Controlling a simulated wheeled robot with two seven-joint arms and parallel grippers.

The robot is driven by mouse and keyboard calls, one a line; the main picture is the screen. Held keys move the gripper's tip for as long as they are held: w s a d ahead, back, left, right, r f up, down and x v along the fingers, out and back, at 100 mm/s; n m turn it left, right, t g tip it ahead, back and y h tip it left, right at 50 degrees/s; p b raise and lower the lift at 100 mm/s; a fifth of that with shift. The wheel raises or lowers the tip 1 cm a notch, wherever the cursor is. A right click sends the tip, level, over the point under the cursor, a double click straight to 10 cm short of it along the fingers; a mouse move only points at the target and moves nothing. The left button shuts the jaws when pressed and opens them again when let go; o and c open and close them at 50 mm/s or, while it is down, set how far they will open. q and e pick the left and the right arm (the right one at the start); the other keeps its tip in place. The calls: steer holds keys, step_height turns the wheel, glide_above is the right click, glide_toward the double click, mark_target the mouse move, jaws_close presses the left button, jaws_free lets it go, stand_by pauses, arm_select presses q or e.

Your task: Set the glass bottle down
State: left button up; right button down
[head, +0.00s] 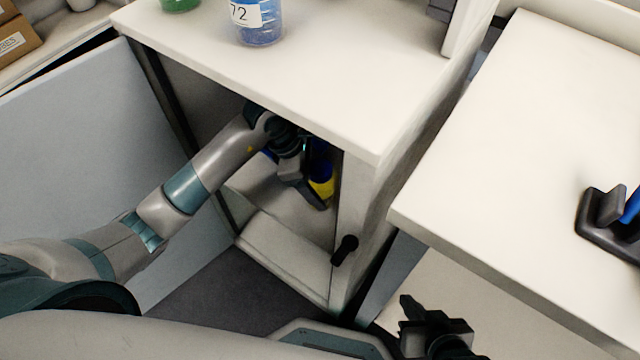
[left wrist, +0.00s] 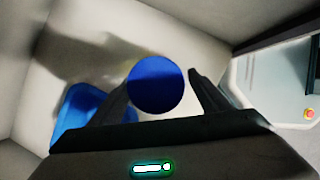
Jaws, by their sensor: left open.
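The glass bottle (head: 322,187), blue above and yellow below, stands inside the open cabinet, partly hidden by my left gripper. In the left wrist view its round blue top (left wrist: 155,85) lies between the two fingers, seen from above. My left gripper (head: 312,195) reaches into the cabinet and is open around or just over the bottle. In the left wrist view the fingers (left wrist: 152,82) are spread, with a visible gap at the right one. My right gripper (head: 432,318) is low at the bottom of the head view, away from the bottle; its jaw state is unclear.
A second blue thing (left wrist: 78,118) is left of the bottle in the wrist view. The cabinet (head: 270,255) has side walls close to my arm and its door (head: 80,130) open at left. A jar of blue bits (head: 262,25) stands on top. A white table (head: 520,130) is at right.

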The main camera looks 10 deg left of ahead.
arm_select(q)
steer(key=v, duration=0.5)
steer(key=shift+s+a+r, duration=0.1)
steer(key=shift+a+r, duration=0.05)
steer(key=shift+r, duration=0.35)
arm_select(e)
steer(key=shift+d+f, duration=0.15)
steer(key=shift+d, duration=0.15)
steer(key=shift+d, duration=0.15)
